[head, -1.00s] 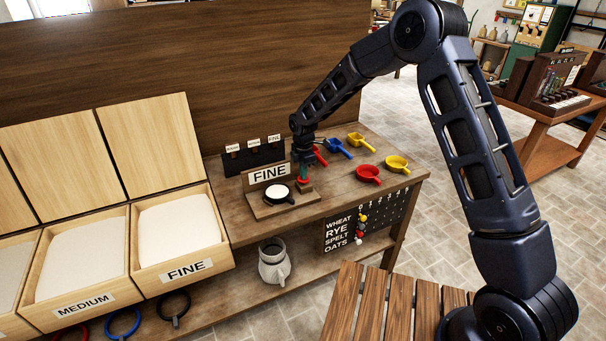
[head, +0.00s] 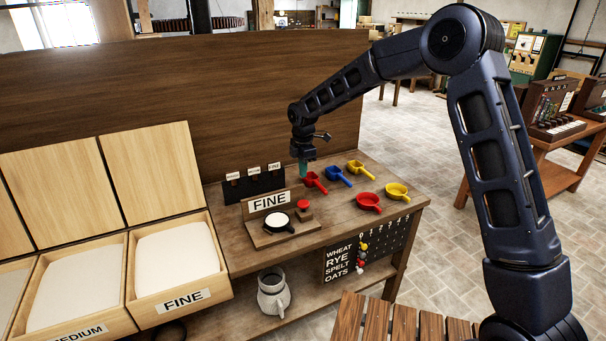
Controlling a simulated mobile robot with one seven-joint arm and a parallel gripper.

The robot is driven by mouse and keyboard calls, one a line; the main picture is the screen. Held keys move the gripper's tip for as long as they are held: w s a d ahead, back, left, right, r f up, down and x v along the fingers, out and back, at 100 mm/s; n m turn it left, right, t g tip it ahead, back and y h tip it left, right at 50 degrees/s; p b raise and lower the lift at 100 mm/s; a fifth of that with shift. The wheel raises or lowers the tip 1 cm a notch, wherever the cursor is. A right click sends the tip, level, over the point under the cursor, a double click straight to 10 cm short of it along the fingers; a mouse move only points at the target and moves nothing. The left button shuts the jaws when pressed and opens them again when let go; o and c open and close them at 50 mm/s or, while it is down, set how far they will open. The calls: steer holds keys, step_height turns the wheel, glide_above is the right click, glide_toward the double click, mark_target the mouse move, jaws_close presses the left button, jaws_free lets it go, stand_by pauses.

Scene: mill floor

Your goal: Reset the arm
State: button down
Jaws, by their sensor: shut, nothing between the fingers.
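My gripper (head: 303,171) hangs pointing down at the end of my raised arm, above the back part of the wooden bench (head: 240,259). Its small teal fingertips are shut with nothing held. In the picture they lie just above a red-topped knob on a small wooden block (head: 304,206), with a gap between. A black-rimmed round pan with white content (head: 278,222) sits on a wooden stand left of the knob, in front of a FINE sign (head: 268,201).
A dark labelled rack (head: 253,185) stands left. A tall wooden panel (head: 190,110) rises behind. Flour bins (head: 180,299) stand at left.

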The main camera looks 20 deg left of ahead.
stand_by(0.3)
steer(key=d+r+m+t, duration=0.1)
steer(key=d+r+m, duration=0.4)
steer(key=d, duration=0.7)
steer(key=d+r+m+t, duration=0.1)
steer(key=d+r+m, duration=0.2)
steer(key=d+r, duration=0.6)
steer(key=d+r+m, duration=0.5)
steer(key=d, duration=0.9)
steer(key=s+d+m+t, duration=0.2)
steer(key=s+d+m, duration=1.2)
steer(key=s+d, duration=0.8)
steer(key=shift+d+f+t, duration=0.2)
steer(key=shift+d+t, duration=0.1)
steer(key=shift+d, duration=0.4)
